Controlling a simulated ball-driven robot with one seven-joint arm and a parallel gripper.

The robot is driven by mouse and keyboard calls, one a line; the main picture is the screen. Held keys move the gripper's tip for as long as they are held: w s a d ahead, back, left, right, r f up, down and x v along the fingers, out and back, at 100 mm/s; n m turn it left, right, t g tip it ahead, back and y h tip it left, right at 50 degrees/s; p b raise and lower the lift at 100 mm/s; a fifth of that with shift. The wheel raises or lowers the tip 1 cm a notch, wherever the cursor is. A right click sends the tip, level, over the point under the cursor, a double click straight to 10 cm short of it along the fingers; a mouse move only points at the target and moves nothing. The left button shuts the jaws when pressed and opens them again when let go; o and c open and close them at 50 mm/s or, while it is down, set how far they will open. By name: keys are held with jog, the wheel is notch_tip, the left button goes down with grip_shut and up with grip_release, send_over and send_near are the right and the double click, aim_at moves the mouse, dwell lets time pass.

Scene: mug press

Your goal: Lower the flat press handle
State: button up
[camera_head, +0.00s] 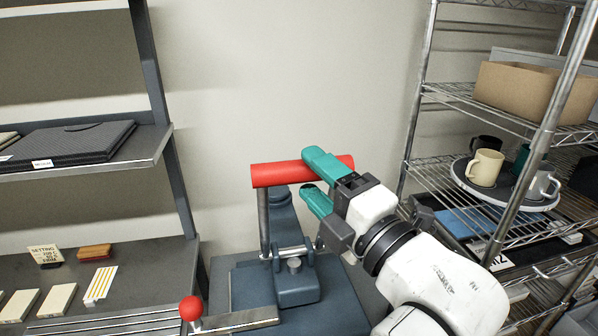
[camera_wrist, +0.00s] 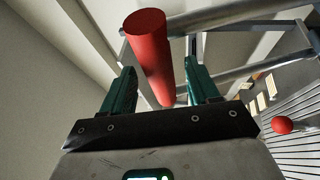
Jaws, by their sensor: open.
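The flat press handle is a red horizontal bar (camera_head: 277,174) on a metal upright above the blue-grey press (camera_head: 293,283). It is raised high over the press body. My gripper (camera_head: 312,176) has teal fingers and is open, with one finger over the bar and the other below it, near the bar's right part. In the wrist view the red bar (camera_wrist: 150,55) runs between the two open fingers (camera_wrist: 165,80). I cannot tell whether either finger touches it.
A red ball knob (camera_head: 191,308) on a lever stands at the press's front left. A shelf with a dark case (camera_head: 66,142) is at left. A wire rack at right holds mugs (camera_head: 485,168) on a round tray and a cardboard box (camera_head: 533,92). The wall behind is bare.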

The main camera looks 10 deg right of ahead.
jog(key=shift+p+x, duration=0.6)
jog(key=shift+x, duration=1.65)
grip_shut()
